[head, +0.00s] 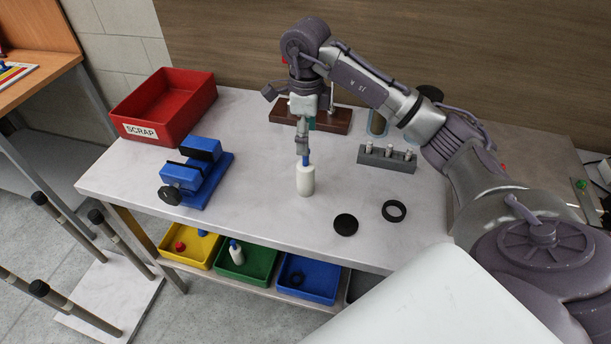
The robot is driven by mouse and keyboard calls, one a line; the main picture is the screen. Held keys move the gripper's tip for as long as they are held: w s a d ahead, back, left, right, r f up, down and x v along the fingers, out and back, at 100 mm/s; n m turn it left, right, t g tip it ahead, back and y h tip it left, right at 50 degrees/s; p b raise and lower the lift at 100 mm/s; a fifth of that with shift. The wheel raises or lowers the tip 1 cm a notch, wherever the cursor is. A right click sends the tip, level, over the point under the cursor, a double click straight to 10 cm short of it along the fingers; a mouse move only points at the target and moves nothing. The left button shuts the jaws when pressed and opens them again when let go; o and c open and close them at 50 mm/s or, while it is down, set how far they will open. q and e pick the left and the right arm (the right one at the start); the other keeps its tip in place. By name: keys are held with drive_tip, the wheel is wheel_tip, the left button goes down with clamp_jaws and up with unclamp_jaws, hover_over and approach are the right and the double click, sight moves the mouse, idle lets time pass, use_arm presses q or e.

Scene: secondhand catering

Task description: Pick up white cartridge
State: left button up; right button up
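A white cartridge (305,181) with a blue tip stands upright near the middle of the table (255,215), or just above it; I cannot tell which. My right gripper (303,151) points straight down directly over it, with the fingertips at or just above the blue tip. The fingers show as one narrow shape, so I cannot tell whether they are open or shut on the tip. Another white bottle-like piece with a blue tip (236,253) lies in the green bin (262,268) below the table edge. My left gripper is not in view.
A red SCRAP bin (143,131) stands at the back left, with a blue vise (206,187) in front. A black disc (345,224) and black ring (394,211) lie right of the cartridge. A grey rack (387,158) stands behind them. Yellow (190,262) and blue (322,293) bins sit below.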

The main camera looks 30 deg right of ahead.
sight(306, 164)
wheel_tip(306, 164, down, 5)
drive_tip(key=shift+f+p, duration=0.2)
drive_tip(key=shift+p, duration=0.45)
drive_tip(key=shift+f+p, duration=0.5)
drive_tip(key=shift+f, duration=0.05)
wheel_tip(306, 164, down, 4)
drive_tip(key=shift+w+r+p, duration=0.1)
drive_tip(key=shift+r+p, duration=0.05)
drive_tip(key=shift+p, duration=0.75)
drive_tip(key=shift+f, duration=0.4)
drive_tip(key=shift+c, duration=0.4)
drive_tip(key=c, duration=1.2)
drive_tip(key=shift+r, duration=0.1)
